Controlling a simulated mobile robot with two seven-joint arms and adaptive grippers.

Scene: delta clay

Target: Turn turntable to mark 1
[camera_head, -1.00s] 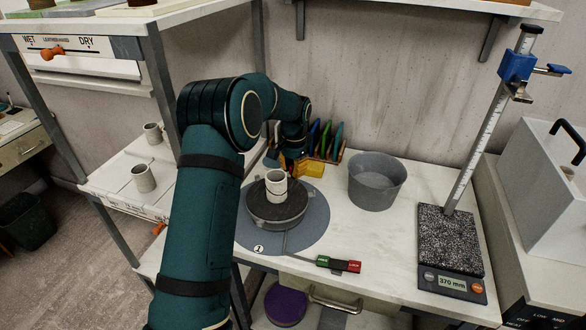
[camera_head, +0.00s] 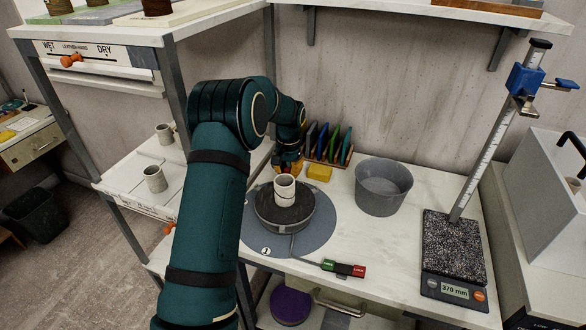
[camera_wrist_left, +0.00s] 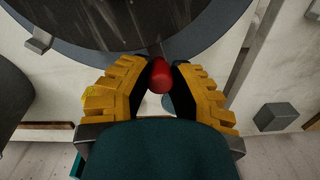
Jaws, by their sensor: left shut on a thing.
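The round grey turntable (camera_head: 268,218) stands on a blue-grey base disc (camera_head: 318,222) on the white bench. A pale cup (camera_head: 285,190) stands upright on it. The number 1 mark (camera_head: 265,251) is on the disc's front edge. My left gripper (camera_head: 290,168) is at the far side of the turntable, partly hidden by my arm. In the left wrist view, my left gripper (camera_wrist_left: 160,80) has its yellow fingers shut on a red knob (camera_wrist_left: 159,72) beside the turntable's dark rim (camera_wrist_left: 120,45). My right gripper is not in view.
A green and red lock lever (camera_head: 343,268) lies in front of the disc. A grey basin (camera_head: 383,188) stands to the right. A yellow sponge (camera_head: 319,173) and a rack of coloured tools (camera_head: 328,146) are behind. A height gauge (camera_head: 455,240) stands further right.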

